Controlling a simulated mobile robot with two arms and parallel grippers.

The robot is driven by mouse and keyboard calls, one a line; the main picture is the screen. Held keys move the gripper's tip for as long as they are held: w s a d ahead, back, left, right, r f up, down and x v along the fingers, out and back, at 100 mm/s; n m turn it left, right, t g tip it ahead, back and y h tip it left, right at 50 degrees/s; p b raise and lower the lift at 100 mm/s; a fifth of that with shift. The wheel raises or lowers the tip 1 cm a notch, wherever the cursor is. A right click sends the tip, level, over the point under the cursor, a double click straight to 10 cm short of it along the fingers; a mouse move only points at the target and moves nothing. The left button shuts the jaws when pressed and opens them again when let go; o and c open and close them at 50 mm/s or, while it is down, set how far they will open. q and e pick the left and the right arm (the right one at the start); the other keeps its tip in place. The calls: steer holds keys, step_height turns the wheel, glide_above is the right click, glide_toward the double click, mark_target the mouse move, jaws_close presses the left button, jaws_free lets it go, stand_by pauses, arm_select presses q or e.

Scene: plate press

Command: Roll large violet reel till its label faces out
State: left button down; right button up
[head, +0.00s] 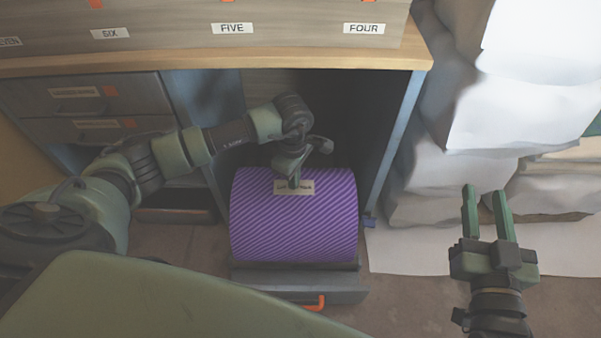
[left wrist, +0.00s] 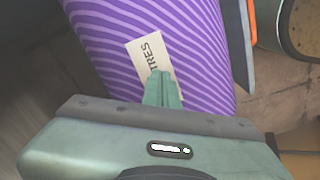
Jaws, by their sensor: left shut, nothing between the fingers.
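The large violet reel (head: 295,225) lies on its side, striped in light and dark purple, on a low grey cradle (head: 345,285) in the opening under the bench. Its pale label (head: 308,187) shows near the top of the roll in the head view. My left gripper (head: 294,183) is shut and empty, its fingertips at the label. In the left wrist view the closed fingers (left wrist: 162,90) overlap the label (left wrist: 150,62), which reads partly "TRES"; I cannot tell whether they press on it. My right gripper (head: 486,200) is open and empty, right of the reel.
Grey drawers (head: 85,105) stand left of the opening. The wooden bench edge (head: 220,58) runs above it. A blue-grey post (head: 393,140) bounds its right side. White sheeted stacks (head: 530,110) fill the right. An orange handle (head: 316,303) sits at the cradle's front.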

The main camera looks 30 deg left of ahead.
mark_target(293, 205)
arm_select(q)
steer(key=shift+f+b, duration=0.4)
steer(key=shift+f, duration=0.4)
arm_select(e)
steer(key=shift+r+t, duration=1.8)
steer(key=shift+r, duration=1.15)
arm_select(q)
steer(key=shift+s+d, duration=0.1)
steer(key=shift+s, duration=0.2)
steer(key=shift+s+d+f, duration=0.1)
steer(key=shift+s+d, duration=0.1)
steer(key=shift+s, duration=0.15)
steer(key=shift+s+d+f, duration=0.1)
steer(key=shift+s+d, duration=0.1)
steer(key=shift+s, duration=0.25)
arm_select(e)
steer(key=shift+s+a+f+g, duration=0.15)
steer(key=shift+f+g, duration=1.05)
steer(key=shift+f, duration=0.8)
arm_select(q)
steer(key=shift+s, duration=0.15)
arm_select(e)
steer(key=shift+f, duration=0.1)
